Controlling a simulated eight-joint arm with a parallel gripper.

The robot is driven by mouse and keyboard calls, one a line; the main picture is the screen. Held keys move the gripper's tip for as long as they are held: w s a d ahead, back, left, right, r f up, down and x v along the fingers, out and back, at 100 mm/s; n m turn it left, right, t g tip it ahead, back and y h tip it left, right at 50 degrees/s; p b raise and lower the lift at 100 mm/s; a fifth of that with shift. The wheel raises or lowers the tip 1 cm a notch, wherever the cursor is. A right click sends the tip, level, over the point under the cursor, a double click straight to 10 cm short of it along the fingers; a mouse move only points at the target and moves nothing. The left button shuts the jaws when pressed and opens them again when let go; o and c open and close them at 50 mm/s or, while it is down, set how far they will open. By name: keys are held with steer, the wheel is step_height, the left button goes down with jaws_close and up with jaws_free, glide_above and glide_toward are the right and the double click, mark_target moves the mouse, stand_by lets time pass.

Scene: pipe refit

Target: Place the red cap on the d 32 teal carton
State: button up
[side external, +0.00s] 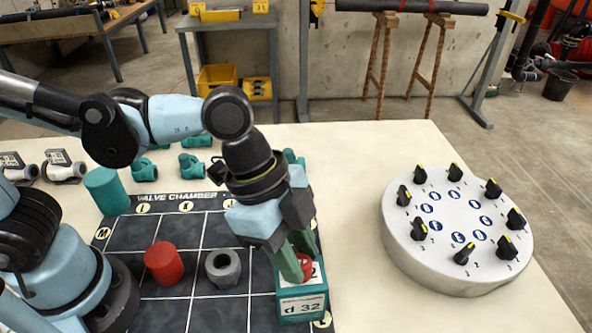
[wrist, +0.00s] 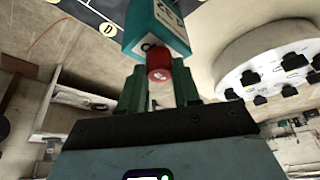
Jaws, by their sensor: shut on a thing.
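My gripper (side external: 298,262) is shut on a small red cap (side external: 305,268), with its green fingers pointing down at the teal carton (side external: 287,309) marked "d 32". In the wrist view the red cap (wrist: 159,67) sits between my fingertips (wrist: 159,86), against the labelled end of the teal carton (wrist: 143,28). The cap is right at the carton's top; I cannot tell whether it rests on it or hovers just above. My fingers hide part of the carton's top. The carton stands upright at the dark grid board's right edge.
A teal cylinder (side external: 107,191) stands behind left. A round white panel with black knobs (side external: 457,231) is at right. The table between carton and panel is clear.

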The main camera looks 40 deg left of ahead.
steer(key=shift+f, duration=0.1)
steer(key=o, duration=1)
steer(key=w+v, duration=0.1)
steer(key=v, duration=1.1)
steer(key=w+a+f+n+t+y, duration=0.1)
steer(key=w+a+f+n+t, duration=0.1)
steer(key=a+n, duration=0.3)
steer(key=w+a+f+n+t+y, duration=0.2)
steer(key=a+f+n, duration=0.2)
steer(key=a, duration=0.4)
steer(key=w+a+f+n+t+y, duration=0.1)
steer(key=a+f+n+t, duration=0.1)
steer(key=a+n, duration=0.4)
steer(key=shift+w+a+f+n, duration=0.3)
steer(key=shift+w+a+f, duration=0.1)
steer(key=shift+f, duration=0.1)
steer(key=shift+d, duration=0.1)
